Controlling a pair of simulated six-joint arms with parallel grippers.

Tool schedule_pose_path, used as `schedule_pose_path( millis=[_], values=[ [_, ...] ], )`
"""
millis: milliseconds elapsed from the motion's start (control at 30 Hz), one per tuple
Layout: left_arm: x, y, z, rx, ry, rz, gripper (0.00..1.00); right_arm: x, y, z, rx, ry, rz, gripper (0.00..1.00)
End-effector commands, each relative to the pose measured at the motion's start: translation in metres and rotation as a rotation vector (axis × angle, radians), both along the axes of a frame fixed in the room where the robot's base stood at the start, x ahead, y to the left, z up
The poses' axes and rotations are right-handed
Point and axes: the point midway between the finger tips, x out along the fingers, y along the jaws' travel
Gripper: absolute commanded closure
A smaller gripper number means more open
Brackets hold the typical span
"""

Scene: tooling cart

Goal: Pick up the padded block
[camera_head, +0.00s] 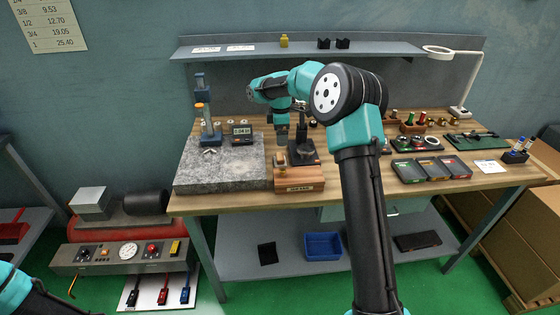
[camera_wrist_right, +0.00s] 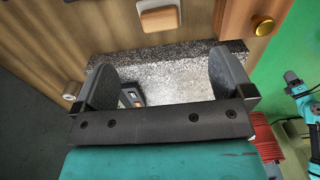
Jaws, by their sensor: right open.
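My right gripper (camera_wrist_right: 165,82) is open and empty, with the speckled granite plate (camera_wrist_right: 185,78) below. In the head view my right gripper (camera_head: 282,130) points down near the plate's right side.
A wooden box (camera_head: 300,186) stands right of the granite plate (camera_head: 215,172). A dark stand (camera_head: 303,150) is close to the right gripper. A digital display (camera_head: 242,132) and a blue-based stand (camera_head: 208,130) stand on the plate. Trays (camera_head: 432,170) lie farther right.

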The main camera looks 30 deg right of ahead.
Motion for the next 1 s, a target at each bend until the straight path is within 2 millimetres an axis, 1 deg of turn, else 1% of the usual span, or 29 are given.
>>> schedule_pose_path(
  millis=[33, 200, 300, 400, 500, 833, 1000],
  values=[
    [0.0, 0.0, 0.0, 0.0, 0.0, 0.0, 0.57, 0.0, 0.0, -0.009, 0.0, 0.003, 0.0, 0.01],
    [0.0, 0.0, 0.0, 0.0, 0.0, 0.0, 0.57, -0.001, 0.0, -0.039, 0.0, 0.003, -0.001, 0.01],
    [0.0, 0.0, 0.0, 0.0, 0.0, 0.0, 0.57, 0.0, 0.0, -0.053, 0.0, 0.002, -0.001, 0.01],
    [0.0, 0.0, 0.0, 0.0, 0.0, 0.0, 0.57, 0.0, 0.0, -0.062, 0.0, 0.0, -0.001, 0.01],
    [0.0, 0.0, 0.0, 0.0, 0.0, 0.0, 0.57, 0.0, 0.0, -0.066, 0.0, 0.0, 0.0, 0.01],
    [0.0, 0.0, 0.0, 0.0, 0.0, 0.0, 0.57, 0.0, 0.0, -0.068, 0.0, 0.0, -0.001, 0.01],
    [0.0, 0.0, 0.0, 0.0, 0.0, 0.0, 0.57, 0.0, 0.001, -0.084, 0.001, 0.002, 0.0, 0.01]
  ],
)
